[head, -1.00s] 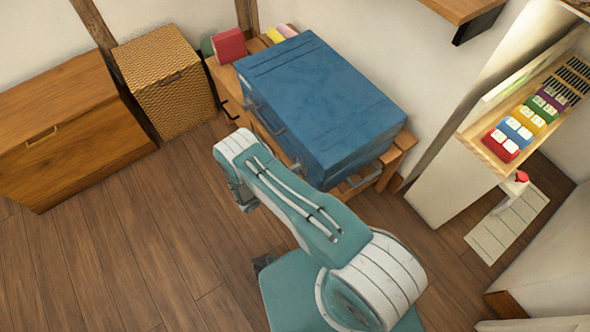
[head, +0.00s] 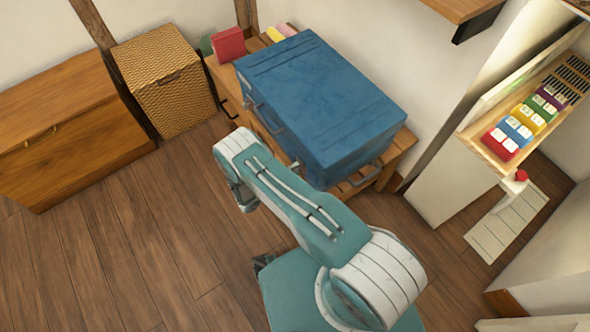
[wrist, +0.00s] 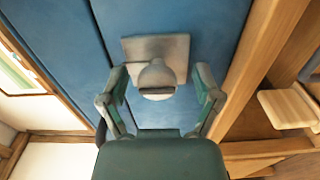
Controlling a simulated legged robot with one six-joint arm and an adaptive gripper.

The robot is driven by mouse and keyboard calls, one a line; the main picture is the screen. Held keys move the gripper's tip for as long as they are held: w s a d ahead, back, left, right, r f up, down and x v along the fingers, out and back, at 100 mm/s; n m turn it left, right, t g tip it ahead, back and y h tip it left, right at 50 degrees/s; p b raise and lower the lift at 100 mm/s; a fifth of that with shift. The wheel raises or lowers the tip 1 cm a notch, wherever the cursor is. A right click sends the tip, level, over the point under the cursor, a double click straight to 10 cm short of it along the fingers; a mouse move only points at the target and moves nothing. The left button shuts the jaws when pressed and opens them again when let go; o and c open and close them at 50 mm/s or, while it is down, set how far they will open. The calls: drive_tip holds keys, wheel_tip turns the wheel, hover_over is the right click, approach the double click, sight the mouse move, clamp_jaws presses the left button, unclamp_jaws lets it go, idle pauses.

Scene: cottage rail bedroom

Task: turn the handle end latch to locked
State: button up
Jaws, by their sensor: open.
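The blue case (head: 318,108) lies on a slatted wooden rack, with metal handles on its sides. In the wrist view its blue side (wrist: 215,30) fills much of the picture. A grey metal latch (wrist: 157,48), a square plate with a rounded knob, sits on that side. My gripper (wrist: 159,80) is open, one finger to each side of the knob, with visible gaps. Whether the knob is between the fingertips in depth, I cannot tell. In the head view my gripper (head: 243,190) is partly hidden by my arm, in front of the case.
The wooden rack (head: 400,150) stands against the wall. A red box (head: 229,45) is behind the case. A wicker hamper (head: 165,80) and a wooden chest (head: 65,125) stand left. Colored blocks lie on a shelf (head: 480,150) at right. The floor (head: 130,240) at left is clear.

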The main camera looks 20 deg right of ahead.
drive_tip(key=v, duration=1.2)
drive_tip(key=w+d+r+m+g+y, duration=0.2)
drive_tip(key=d+r+g+y, duration=0.15)
drive_tip(key=r, duration=1.25)
drive_tip(key=w+d+r+m+g+y, duration=0.2)
drive_tip(key=r+g+y, duration=0.25)
drive_tip(key=r, duration=1.25)
drive_tip(key=s+d+r+t+y, duration=0.2)
drive_tip(key=s+r+t+y, duration=0.2)
drive_tip(key=s+r, duration=0.6)
drive_tip(key=s+d+r+t+y, duration=0.3)
drive_tip(key=s+r+t+y, duration=0.1)
drive_tip(key=s+r, duration=0.6)
drive_tip(key=shift+s+d+n+y, duration=0.2)
drive_tip(key=shift+s+n+y, duration=0.1)
drive_tip(key=shift+s+y, duration=0.25)
